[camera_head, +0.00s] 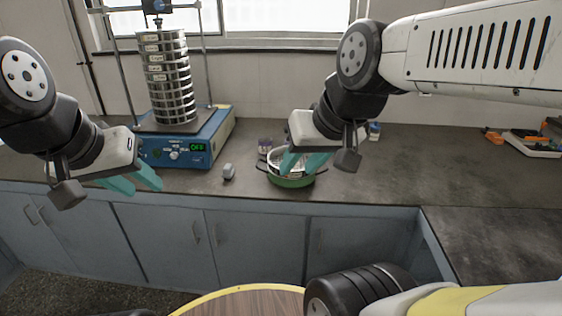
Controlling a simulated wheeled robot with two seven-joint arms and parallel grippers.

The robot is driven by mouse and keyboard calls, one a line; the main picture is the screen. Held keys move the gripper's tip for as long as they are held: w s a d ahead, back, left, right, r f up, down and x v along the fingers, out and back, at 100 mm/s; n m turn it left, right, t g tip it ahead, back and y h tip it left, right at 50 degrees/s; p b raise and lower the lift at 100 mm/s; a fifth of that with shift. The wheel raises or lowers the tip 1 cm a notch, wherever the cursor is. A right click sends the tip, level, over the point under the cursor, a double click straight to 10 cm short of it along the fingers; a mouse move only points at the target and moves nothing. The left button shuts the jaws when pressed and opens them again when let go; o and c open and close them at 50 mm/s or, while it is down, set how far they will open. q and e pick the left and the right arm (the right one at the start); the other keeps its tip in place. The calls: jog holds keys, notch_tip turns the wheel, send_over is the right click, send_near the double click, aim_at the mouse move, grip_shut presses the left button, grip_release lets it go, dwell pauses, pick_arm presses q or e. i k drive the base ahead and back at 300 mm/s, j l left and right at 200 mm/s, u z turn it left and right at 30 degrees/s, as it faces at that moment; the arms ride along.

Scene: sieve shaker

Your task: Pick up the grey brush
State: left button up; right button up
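A small grey object (228,171), which looks like the grey brush, lies on the counter near its front edge. It is too small to make out bristles or handle. My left gripper (143,187) is at the left, in front of the blue shaker, with its teal fingers apart and nothing between them. It is to the left of the grey object and apart from it. My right gripper (298,171) is over the green bowl (292,182), right of the grey object. Its teal fingers are spread and hide part of the bowl; I see nothing held.
The blue sieve shaker (188,149) with a tall stack of sieves (168,75) stands behind the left gripper. Small containers (264,146) stand behind the bowl. An orange and white tray of tools (530,142) is at the far right. The counter (430,165) right of the bowl is clear.

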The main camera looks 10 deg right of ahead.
aim_at(228, 171)
jog(key=i, duration=0.85)
